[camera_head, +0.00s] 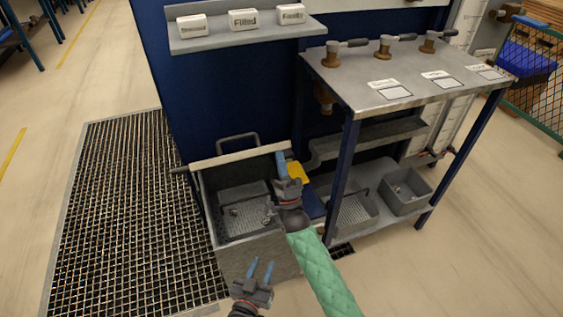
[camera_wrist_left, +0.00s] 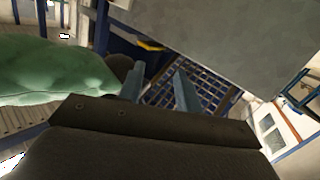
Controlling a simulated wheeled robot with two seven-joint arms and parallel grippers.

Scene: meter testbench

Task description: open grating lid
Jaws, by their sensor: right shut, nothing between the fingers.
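A grey box (camera_head: 258,258) stands against the blue bench, with its top open and a mesh tray (camera_head: 243,217) visible inside. A pale bar (camera_head: 240,155) with a dark loop handle (camera_head: 237,139) stands at its back edge; it looks like the lid seen edge-on, raised. My right gripper (camera_head: 281,158) is shut and empty near the bar's right end; I cannot tell if they touch. My left gripper (camera_head: 261,268) is open and empty, in front of the box and low. Its parted fingers also show in the left wrist view (camera_wrist_left: 160,86).
A large floor grating (camera_head: 140,210) lies left of the box. A grey table (camera_head: 405,75) with taps stands right, with grey bins (camera_head: 405,190) on its lower shelf. A yellow item (camera_head: 297,172) is beside my right gripper. Floor in front is clear.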

